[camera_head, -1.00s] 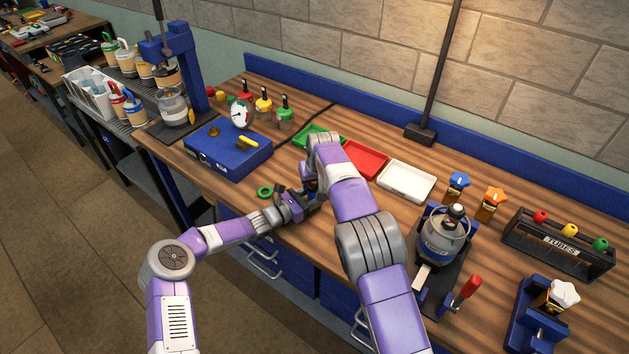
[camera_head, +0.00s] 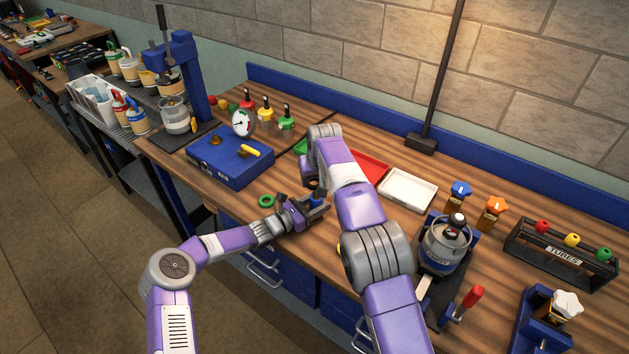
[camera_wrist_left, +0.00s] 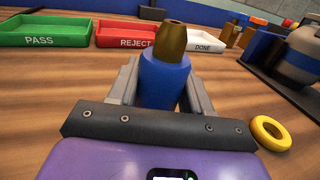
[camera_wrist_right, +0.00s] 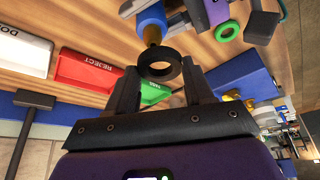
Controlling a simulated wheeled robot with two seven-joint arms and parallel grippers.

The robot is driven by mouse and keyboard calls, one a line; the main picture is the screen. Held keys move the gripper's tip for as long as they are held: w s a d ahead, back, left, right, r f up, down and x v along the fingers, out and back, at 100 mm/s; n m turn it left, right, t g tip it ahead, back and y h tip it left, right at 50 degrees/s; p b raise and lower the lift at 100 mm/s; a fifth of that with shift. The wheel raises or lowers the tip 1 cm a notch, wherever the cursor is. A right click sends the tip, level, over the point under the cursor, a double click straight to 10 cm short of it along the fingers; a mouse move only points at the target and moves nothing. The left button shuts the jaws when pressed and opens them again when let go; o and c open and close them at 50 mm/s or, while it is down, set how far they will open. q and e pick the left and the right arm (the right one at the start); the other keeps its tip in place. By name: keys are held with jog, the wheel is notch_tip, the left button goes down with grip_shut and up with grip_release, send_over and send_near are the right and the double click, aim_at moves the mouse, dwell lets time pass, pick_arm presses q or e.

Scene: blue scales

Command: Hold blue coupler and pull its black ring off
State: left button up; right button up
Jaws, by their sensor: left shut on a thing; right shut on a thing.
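The blue coupler (camera_wrist_left: 163,82) with its bare brass end stands upright between the fingers of my left gripper (camera_wrist_left: 163,92), which is shut on it. It also shows in the head view (camera_head: 318,194), just above the bench. My right gripper (camera_wrist_right: 162,85) is shut on the black ring (camera_wrist_right: 160,68). In the right wrist view the coupler's brass end (camera_wrist_right: 151,36) is close to the ring. No ring shows on the coupler in the left wrist view, and the ring looks apart from it. My right arm hides the right fingertips in the head view.
A green ring (camera_head: 266,201) and a yellow ring (camera_wrist_left: 270,133) lie on the bench near its front. The green PASS tray (camera_wrist_left: 44,31), red REJECT tray (camera_wrist_left: 126,33) and white DONE tray (camera_head: 407,189) stand behind. A blue gauge box (camera_head: 229,158) is left.

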pick_arm(q)
jog(key=o, duration=1.3)
jog(key=v, duration=1.2)
